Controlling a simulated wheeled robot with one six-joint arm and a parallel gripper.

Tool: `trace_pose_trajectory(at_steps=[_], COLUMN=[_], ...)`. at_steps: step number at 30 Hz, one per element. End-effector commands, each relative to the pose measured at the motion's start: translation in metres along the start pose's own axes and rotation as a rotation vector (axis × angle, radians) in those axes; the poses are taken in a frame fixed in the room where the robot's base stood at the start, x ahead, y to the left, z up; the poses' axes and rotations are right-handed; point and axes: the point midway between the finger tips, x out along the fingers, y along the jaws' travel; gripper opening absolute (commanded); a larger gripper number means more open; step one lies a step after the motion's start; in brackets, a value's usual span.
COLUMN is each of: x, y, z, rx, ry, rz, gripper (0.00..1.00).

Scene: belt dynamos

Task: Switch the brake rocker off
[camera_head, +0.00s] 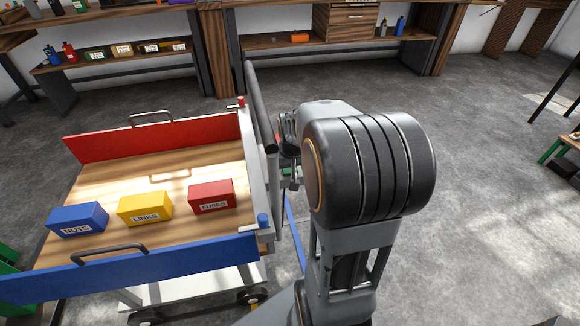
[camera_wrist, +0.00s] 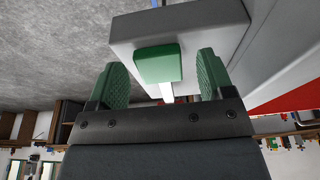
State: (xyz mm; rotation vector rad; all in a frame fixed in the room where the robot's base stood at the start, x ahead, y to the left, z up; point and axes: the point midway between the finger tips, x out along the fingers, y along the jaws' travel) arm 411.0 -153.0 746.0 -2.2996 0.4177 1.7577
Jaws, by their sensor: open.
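In the wrist view a green block (camera_wrist: 157,64), which looks like the brake rocker, sits on the face of a grey housing (camera_wrist: 205,28). A short white strip shows just below it. I cannot tell which way the rocker is tilted. My gripper (camera_wrist: 163,74) is open, with one green finger pad on each side of the green block, apart from it. In the head view my arm reaches to the push-bar end of the cart (camera_head: 247,170). My gripper is mostly hidden there behind my arm and the cart's end, and the rocker cannot be made out clearly.
The cart's wooden deck holds a blue NUTS box (camera_head: 78,219), a yellow LINKS box (camera_head: 145,207) and a red FUSES box (camera_head: 211,196). A dark push bar (camera_head: 262,110) rises close to my wrist. Grey floor (camera_head: 480,190) is open to the right. Workbenches stand at the back.

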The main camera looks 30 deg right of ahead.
Motion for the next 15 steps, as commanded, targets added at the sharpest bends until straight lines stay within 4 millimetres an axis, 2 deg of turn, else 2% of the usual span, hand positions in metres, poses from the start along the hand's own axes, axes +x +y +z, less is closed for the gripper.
trace_pose_trajectory(at_steps=[15], x=[-0.099], y=[0.000], z=[-0.001], rx=[0.001], ry=[0.005], rz=[0.001], gripper=[0.74])
